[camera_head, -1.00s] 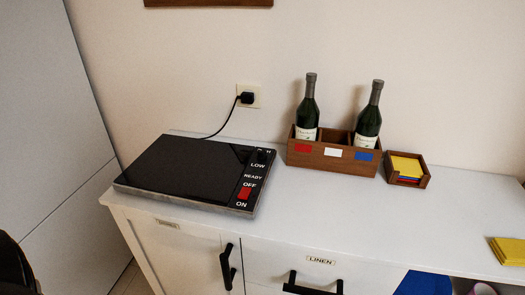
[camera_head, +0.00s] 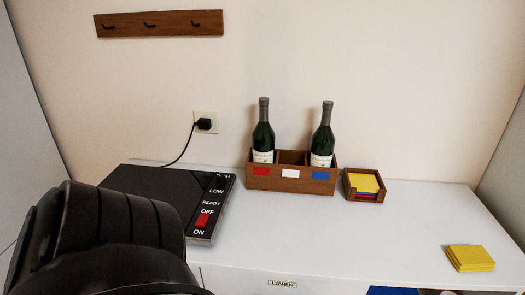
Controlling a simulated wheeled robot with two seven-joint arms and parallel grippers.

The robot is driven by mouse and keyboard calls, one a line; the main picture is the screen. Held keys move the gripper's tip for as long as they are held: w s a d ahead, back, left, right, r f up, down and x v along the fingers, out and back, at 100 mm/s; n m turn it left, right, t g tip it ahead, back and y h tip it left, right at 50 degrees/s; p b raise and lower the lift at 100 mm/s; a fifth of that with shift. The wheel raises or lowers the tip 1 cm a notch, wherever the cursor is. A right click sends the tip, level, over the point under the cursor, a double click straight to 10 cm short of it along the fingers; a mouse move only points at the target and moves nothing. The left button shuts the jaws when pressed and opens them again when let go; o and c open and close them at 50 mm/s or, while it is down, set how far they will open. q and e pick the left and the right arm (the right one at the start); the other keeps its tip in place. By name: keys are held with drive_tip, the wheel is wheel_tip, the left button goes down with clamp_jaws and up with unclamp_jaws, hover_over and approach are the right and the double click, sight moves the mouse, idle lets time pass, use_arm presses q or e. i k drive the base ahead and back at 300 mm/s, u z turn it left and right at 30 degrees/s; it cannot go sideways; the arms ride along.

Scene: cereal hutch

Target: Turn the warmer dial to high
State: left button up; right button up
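The warmer (camera_head: 155,183) is a flat black plate at the left of the white counter, plugged into the wall by a black cord. Its right-hand strip (camera_head: 210,205) carries the words LOW, READY, OFF and ON, with a red switch (camera_head: 202,219) between OFF and ON. At the strip's far end are small marks too tiny to read, and I cannot make out the dial clearly. A dark part of my arm at the lower left covers the warmer's near left portion. Neither gripper's fingers show in this view.
A wooden box (camera_head: 291,185) with red, white and blue labels holds two dark bottles behind the warmer's right. A small wooden tray (camera_head: 365,196) holds yellow squares. More yellow squares (camera_head: 468,258) lie at right. The counter's middle (camera_head: 330,237) is clear. A hook rail (camera_head: 159,23) hangs above.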

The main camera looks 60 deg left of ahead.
sight(221, 180)
drive_tip(key=i, duration=0.2)
drive_tip(key=u, duration=1.4)
